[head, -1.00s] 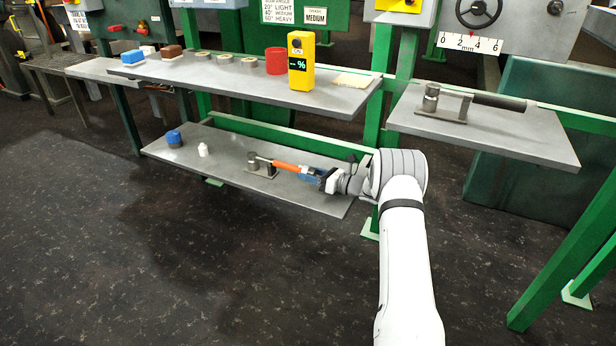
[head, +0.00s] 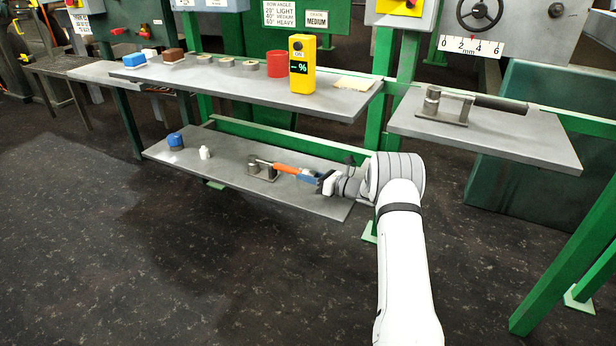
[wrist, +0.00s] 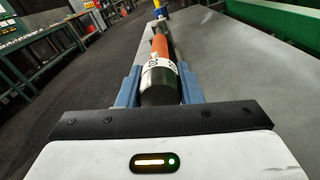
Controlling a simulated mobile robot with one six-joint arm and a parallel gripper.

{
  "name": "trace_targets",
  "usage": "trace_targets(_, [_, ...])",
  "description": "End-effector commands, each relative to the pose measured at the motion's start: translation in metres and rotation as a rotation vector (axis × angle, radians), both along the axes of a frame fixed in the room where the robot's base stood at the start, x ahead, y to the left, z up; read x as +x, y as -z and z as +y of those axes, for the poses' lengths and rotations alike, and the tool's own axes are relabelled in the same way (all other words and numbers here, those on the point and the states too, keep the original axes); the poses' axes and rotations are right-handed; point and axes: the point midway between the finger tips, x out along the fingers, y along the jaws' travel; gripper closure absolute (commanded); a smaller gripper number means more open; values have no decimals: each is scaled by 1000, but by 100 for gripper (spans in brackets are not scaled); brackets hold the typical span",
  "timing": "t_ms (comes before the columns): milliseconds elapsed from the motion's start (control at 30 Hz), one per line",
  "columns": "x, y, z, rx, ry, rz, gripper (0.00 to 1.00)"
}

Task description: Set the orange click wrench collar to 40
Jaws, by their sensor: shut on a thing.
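The orange click wrench (head: 287,169) lies along the lower shelf in the head view, its head end at a small grey stand (head: 262,171). In the wrist view its orange handle (wrist: 161,46) points away from me, with a silver collar (wrist: 159,74) bearing dark marks and a dark end nearest me. In the head view my gripper (head: 319,179) is at the wrench's right end.
The lower shelf (head: 225,178) also holds a blue-topped item (head: 174,141) and a small white bottle (head: 205,152) at left. The upper shelf (head: 235,82) above holds a yellow meter (head: 302,64) and a red cup (head: 276,62).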

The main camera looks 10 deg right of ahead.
Motion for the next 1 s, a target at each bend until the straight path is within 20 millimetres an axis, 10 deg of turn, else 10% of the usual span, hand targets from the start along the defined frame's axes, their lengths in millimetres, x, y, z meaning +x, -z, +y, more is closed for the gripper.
trace_targets(1000, [1,2,-5,-354,1,-483,90])
